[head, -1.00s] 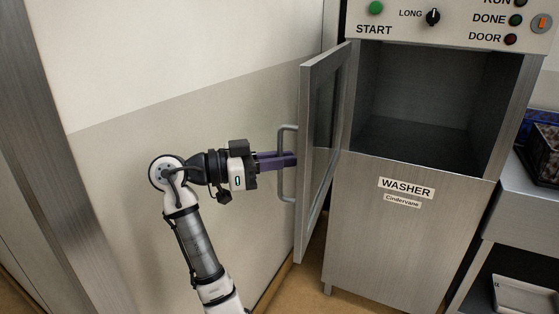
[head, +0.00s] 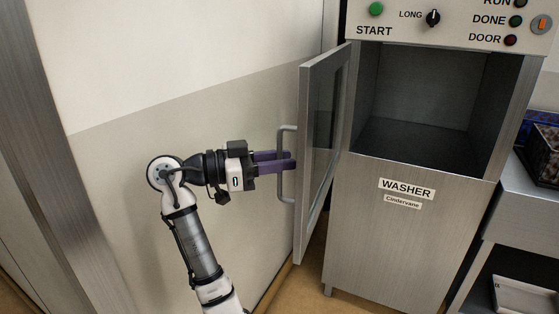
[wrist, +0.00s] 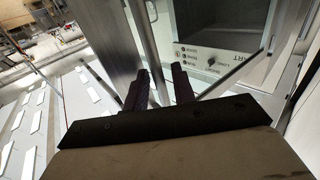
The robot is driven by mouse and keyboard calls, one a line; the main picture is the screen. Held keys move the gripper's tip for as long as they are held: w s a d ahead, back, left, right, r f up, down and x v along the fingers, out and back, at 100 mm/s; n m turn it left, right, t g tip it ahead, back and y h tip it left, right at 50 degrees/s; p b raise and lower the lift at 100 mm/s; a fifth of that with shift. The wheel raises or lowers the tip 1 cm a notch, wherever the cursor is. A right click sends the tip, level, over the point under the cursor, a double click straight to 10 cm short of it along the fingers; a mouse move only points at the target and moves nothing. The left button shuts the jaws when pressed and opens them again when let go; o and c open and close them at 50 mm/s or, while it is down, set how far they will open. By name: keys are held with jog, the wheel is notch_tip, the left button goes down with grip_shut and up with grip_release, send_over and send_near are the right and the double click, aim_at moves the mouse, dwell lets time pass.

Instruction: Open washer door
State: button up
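The washer (head: 395,250) is a steel cabinet with an empty-looking, dark chamber (head: 430,100). Its windowed door (head: 309,180) stands swung wide open to the left of the opening, seen nearly edge-on in the head view. A vertical bar handle (head: 285,188) is on the door's outer face. My gripper (head: 292,160) is at the handle's middle height, its dark purple fingers parted. In the wrist view, the two fingers (wrist: 163,75) show a gap, with the handle bar (wrist: 142,35) running down between them. Contact with the bar cannot be told.
A control panel (head: 460,22) with a green START button (head: 376,9) and a knob is above the opening. A wall (head: 180,70) stands close behind my arm on the left. A steel shelf unit (head: 530,190) with a dark basket (head: 545,155) is at the right.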

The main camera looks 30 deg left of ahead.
jog(key=b+v, duration=0.1)
jog(key=v, duration=0.6)
jog(key=shift+b, duration=0.3)
jog(key=shift+s+a, duration=0.1)
